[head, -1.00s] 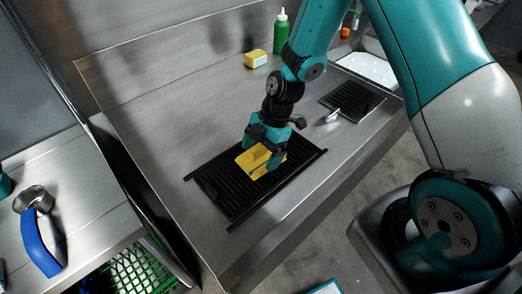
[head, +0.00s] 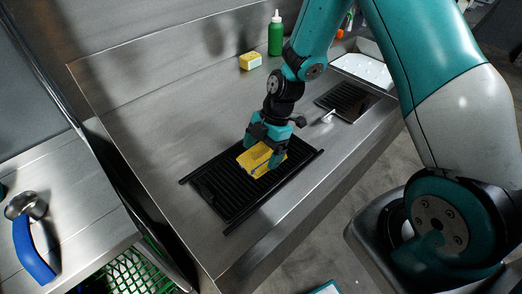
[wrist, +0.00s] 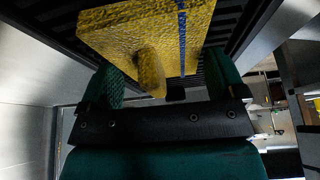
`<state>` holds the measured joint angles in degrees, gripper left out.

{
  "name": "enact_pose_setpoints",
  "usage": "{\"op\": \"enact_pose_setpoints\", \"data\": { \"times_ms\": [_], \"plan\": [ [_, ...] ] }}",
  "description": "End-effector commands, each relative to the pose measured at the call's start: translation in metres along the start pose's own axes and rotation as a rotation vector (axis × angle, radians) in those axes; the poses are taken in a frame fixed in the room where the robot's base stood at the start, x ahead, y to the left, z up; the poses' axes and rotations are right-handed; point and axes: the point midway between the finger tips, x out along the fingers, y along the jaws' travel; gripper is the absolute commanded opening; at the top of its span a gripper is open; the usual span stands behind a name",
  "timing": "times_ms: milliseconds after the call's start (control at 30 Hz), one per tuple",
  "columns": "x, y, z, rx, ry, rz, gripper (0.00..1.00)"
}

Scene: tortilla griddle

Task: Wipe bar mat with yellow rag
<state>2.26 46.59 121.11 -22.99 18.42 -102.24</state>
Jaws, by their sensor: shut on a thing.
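The yellow rag (head: 256,161) lies against the ribbed black bar mat (head: 222,196), over its far right part. My gripper (head: 266,150) is shut on the rag from above. In the wrist view the rag (wrist: 150,30) spreads beyond my gripper (wrist: 165,85), with a pinched fold between the fingers and a blue stripe along one side. The mat's dark ribs (wrist: 235,30) show behind it. Whether the whole rag touches the mat is hard to tell.
A green bottle (head: 275,36) and a yellow sponge-like block (head: 250,62) stand at the counter's back. A smaller black grate (head: 343,99) and a sink (head: 362,70) are to the right. A blue-handled tool (head: 30,250) lies on the left counter. The counter left of the mat is clear.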

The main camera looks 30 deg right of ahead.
Motion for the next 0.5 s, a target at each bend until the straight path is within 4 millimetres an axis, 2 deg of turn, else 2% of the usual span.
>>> {"op": "enact_pose_setpoints", "data": {
  "times_ms": [233, 267, 300, 500],
  "plan": [
    [0.002, -0.0008, -0.0011, 0.003, -0.003, -0.002, 0.66],
    [0.002, -0.0008, -0.0011, 0.003, -0.003, -0.002, 0.94],
    [0.0021, -0.0009, -0.0012, 0.003, -0.003, -0.002, 1.0],
    [0.0015, -0.0005, -0.0015, 0.002, -0.002, -0.001, 1.0]
  ]
}}
